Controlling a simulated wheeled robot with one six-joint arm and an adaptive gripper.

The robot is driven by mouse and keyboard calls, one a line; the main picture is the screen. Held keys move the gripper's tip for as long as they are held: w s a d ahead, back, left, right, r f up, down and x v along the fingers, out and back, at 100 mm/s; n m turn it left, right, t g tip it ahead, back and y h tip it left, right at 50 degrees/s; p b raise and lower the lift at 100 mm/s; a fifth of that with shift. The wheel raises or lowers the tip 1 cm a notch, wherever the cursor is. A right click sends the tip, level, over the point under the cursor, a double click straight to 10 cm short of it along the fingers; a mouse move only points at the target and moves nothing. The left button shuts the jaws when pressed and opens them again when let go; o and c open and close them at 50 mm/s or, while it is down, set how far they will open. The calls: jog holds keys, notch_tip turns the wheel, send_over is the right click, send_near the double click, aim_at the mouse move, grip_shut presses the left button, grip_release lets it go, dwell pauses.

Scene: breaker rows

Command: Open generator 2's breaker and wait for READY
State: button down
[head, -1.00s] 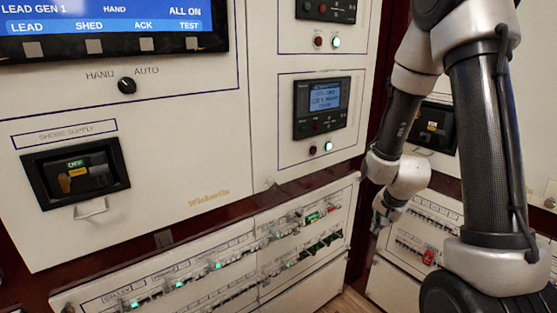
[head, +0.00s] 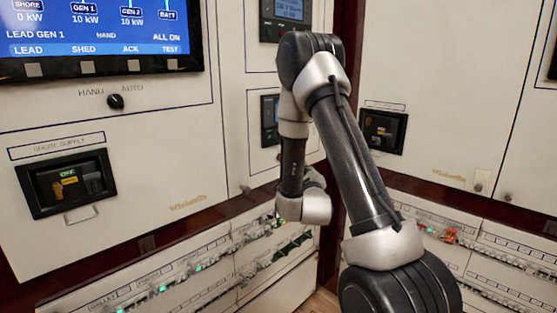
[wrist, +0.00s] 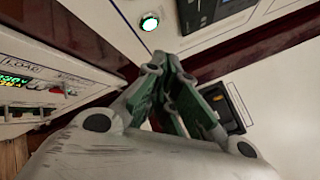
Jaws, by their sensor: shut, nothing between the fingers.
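A black-framed breaker (head: 383,130) is set in the right-hand cabinet in the head view; its label is too small to read, so I cannot tell whether it is generator 2's. A dark breaker frame (wrist: 236,107) also shows in the wrist view, partly behind the fingers. My gripper (wrist: 170,66) is shut and empty, pointing at the cabinet corner. It is hidden behind my arm in the head view. The screen (head: 100,35) shows GEN 1 and GEN 2 each at 10 kW. The lower controller (head: 269,120) is mostly hidden by my arm; no READY is legible.
The shore supply breaker (head: 68,182) reads OFF. A HAND/AUTO knob (head: 115,101) sits above it. Rows of small breakers (head: 165,287) run along the lower cabinets. A lit round button (wrist: 149,22) and dark controller (wrist: 200,14) are close to my gripper.

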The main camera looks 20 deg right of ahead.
jog(key=w+a, duration=0.2)
jog(key=w, duration=0.6)
jog(key=shift+w+a, duration=0.15)
jog(key=shift+a, duration=0.25)
jog(key=shift+w+a, duration=0.1)
jog(key=shift+w, duration=0.05)
dwell(1.3)
jog(key=shift+w, duration=0.2)
jog(key=shift+w+a, duration=0.2)
jog(key=shift+w, duration=0.2)
dwell(0.7)
jog(key=shift+s+d, duration=0.25)
jog(key=shift+s, duration=0.55)
